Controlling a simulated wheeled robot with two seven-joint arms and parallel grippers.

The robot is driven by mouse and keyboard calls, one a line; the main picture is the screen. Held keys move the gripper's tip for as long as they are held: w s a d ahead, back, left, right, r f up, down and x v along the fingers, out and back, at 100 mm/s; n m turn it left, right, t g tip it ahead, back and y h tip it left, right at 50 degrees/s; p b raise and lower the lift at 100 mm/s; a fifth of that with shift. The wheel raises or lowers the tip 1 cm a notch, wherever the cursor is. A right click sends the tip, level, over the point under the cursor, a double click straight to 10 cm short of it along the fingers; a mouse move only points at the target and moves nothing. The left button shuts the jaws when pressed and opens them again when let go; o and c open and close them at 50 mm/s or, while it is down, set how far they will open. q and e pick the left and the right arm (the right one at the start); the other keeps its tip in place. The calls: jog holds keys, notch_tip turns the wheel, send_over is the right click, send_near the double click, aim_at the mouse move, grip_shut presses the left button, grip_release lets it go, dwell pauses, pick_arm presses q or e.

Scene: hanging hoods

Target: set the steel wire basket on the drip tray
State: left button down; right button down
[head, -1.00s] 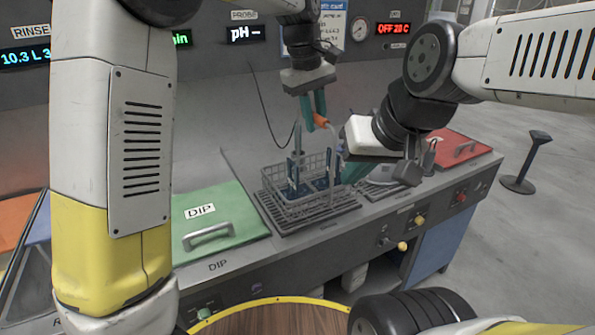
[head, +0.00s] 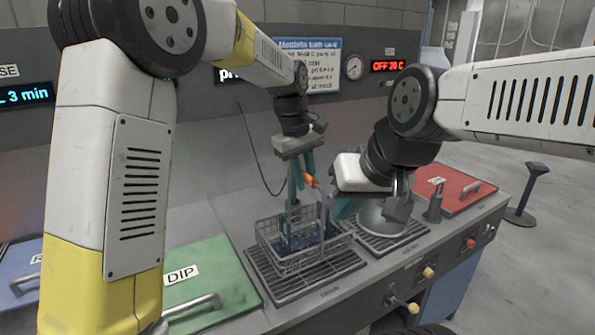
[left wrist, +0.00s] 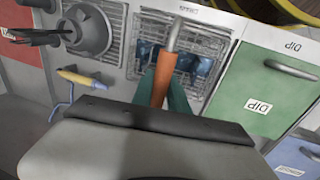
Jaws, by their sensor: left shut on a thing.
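The steel wire basket (head: 298,250), with dark blue pieces inside, is over the drip tray (head: 290,287), a slatted grate right of the green DIP lid. It looks level; I cannot tell whether it touches the slats. My left gripper (head: 302,180) is above the basket, shut on its orange handle (head: 311,181). The left wrist view shows the handle (left wrist: 166,68) between teal fingers and the basket (left wrist: 190,58) beyond. My right gripper (head: 343,208) is by the basket's right end, its fingers partly hidden; I cannot tell its opening.
The green DIP lid (head: 215,275) lies left of the drip tray. Right of it, a grey cone (head: 378,220) stands on a second grate, with a red lid (head: 445,185) beyond. A cable hangs on the back wall. Yellow knobs (head: 428,272) stick out in front.

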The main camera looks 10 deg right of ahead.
pick_arm(q)
jog(key=shift+f, duration=1.8)
jog(key=c, duration=1.3)
grip_release()
notch_tip(320, 180, up, 11)
jog(key=a, duration=0.2)
jog(key=s+a+r+m+t, duration=0.1)
jog(key=s+a+r, duration=0.3)
jog(key=a, duration=0.6)
jog(key=s+a+f+m+t, duration=0.2)
jog(key=s+a, duration=0.4)
jog(key=s, duration=0.3)
jog(key=s+a+f+m+t, duration=0.2)
jog(key=s+a+f, duration=0.2)
jog(key=s+a, duration=0.3)
jog(key=shift+s+f, duration=0.25)
jog(key=shift+s, duration=0.7)
